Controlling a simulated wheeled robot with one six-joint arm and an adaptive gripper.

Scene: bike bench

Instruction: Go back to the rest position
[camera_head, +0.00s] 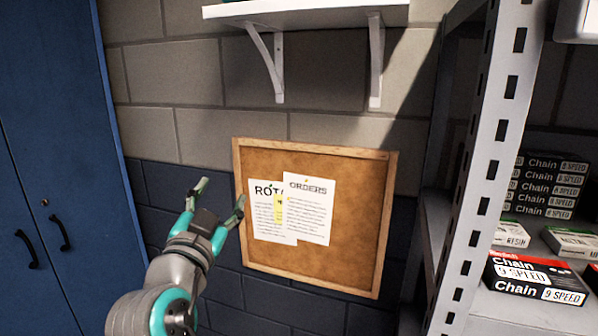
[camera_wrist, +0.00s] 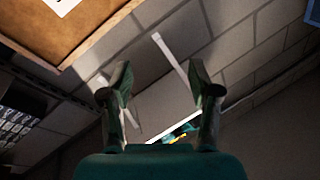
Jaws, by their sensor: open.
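My gripper (camera_head: 218,200) is at the lower left of the head view, raised in front of the wall and the left edge of the cork board. Its fingers are apart and nothing is between them. In the wrist view my gripper (camera_wrist: 160,95) also shows open and empty, with the wall and shelf brackets beyond it. No other object is named by the task.
A framed cork board (camera_head: 340,260) with papers hangs on the brick wall. A white shelf (camera_head: 310,14) on brackets is above it. A blue cabinet (camera_head: 50,130) stands left. A metal rack (camera_head: 490,150) with chain boxes (camera_head: 535,278) stands right.

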